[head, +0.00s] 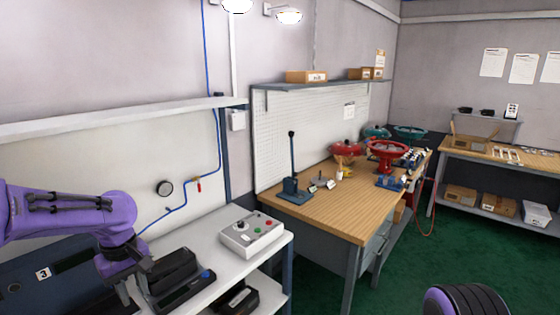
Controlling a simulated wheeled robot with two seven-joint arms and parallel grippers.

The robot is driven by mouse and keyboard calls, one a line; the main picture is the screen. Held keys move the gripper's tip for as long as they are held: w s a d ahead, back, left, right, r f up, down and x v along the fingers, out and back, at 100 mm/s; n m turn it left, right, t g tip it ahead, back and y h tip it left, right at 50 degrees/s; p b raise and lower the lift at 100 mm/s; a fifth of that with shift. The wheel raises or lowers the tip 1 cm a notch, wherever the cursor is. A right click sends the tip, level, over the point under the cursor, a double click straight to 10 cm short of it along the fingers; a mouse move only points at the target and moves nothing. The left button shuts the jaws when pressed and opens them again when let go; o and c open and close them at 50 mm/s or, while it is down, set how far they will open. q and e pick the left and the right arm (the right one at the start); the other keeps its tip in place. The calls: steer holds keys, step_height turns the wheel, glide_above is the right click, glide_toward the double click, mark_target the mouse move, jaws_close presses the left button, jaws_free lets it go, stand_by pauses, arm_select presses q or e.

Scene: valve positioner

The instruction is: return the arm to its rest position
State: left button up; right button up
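My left arm, purple with dark joints, comes in from the left and bends down over the white bench at the lower left. Its gripper (132,296) points down beside dark devices (178,274) on the bench. Its fingertips are dark against dark things and partly cut by the lower edge, so I cannot tell whether it is open or holds anything. A purple and black ribbed part of my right arm shows at the bottom right; the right gripper is out of view.
A grey control box (250,235) with coloured buttons sits on the bench's right end. A wooden workbench (335,210) holds a blue lever press (293,185) and red valve parts (387,153). Green floor (400,270) is clear at the right. A second table (520,165) stands behind.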

arm_select(q)
steer(key=w+d+f+m+t, duration=0.1)
steer(key=w+d+t, duration=0.1)
steer(key=w+t, duration=0.3)
step_height(320, 180, down, 12)
steer(key=t+b, duration=0.2)
steer(key=t, duration=0.1)
steer(key=s+f+m+y+b, duration=0.1)
steer(key=s+f+y+b, duration=0.1)
steer(key=s+f, duration=0.8)
steer(key=s+f+g+b, duration=0.2)
steer(key=s+f, duration=0.7)
steer(key=s, duration=0.3)
steer(key=s+f+m+g+y+b, duration=0.1)
steer(key=s+f+g+b, duration=0.1)
steer(key=s+f, duration=0.7)
steer(key=s, duration=0.4)
steer(key=shift+s+g, duration=0.2)
steer(key=shift+g, duration=0.2)
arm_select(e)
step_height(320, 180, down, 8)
arm_select(q)
steer(key=shift+a, duration=0.1)
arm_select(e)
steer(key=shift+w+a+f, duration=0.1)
